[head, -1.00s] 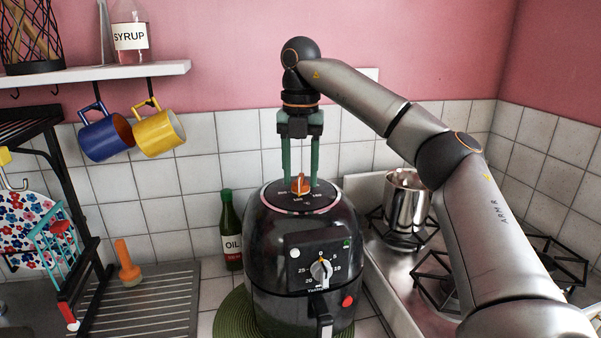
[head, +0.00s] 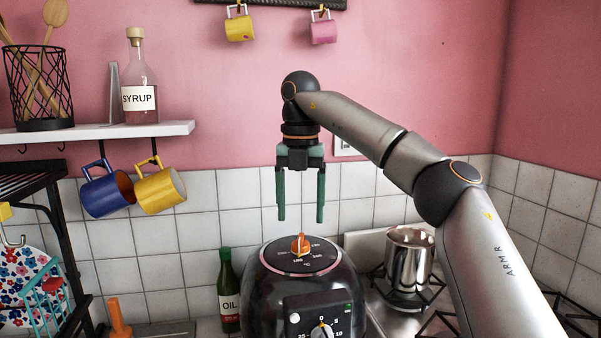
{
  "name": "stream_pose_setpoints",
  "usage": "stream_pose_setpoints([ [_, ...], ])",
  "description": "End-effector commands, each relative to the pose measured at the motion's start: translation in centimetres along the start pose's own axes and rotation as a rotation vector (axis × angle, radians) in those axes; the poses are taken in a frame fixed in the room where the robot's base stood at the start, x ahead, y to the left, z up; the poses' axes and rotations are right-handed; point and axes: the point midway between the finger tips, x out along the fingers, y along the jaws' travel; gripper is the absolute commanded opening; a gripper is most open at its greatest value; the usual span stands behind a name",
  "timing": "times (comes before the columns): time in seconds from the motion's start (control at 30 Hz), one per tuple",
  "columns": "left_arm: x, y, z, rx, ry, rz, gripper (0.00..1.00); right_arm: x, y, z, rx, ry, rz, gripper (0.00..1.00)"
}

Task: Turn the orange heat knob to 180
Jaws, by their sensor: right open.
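The orange heat knob (head: 300,244) sits on the round dial on top of the black air fryer (head: 268,296). Small white numbers ring it; those on the front side are too small to read with certainty. The knob's narrow end seems to face the front, but I cannot tell its exact setting. My right gripper (head: 300,216) points straight down above the knob. Its two green fingers are apart and empty, with a clear gap between the tips and the knob. My left gripper is not in view.
A steel pot (head: 409,262) stands on the stove to the right. A green oil bottle (head: 229,296) stands left of the fryer. A blue mug (head: 106,193) and a yellow mug (head: 162,190) hang under the shelf (head: 100,134). A second, front dial (head: 321,331) is partly cut off.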

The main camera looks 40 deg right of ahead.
Motion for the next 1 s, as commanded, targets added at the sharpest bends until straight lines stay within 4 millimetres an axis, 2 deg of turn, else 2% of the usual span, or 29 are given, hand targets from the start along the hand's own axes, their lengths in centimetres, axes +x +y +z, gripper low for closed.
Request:
stream_pose_setpoints([
  [0.17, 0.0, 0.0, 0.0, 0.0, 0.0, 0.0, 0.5, -2.5, 0.1, 0.0, 0.002, -0.004, 0.0, 0.75],
  [0.43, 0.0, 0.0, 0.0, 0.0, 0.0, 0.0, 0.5, -5.2, 0.0, 0.0, 0.003, -0.005, 0.002, 0.75],
  [1.0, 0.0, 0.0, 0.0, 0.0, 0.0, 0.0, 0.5, -7.1, 0.0, 0.0, 0.0, 0.003, -0.002, 0.75],
])
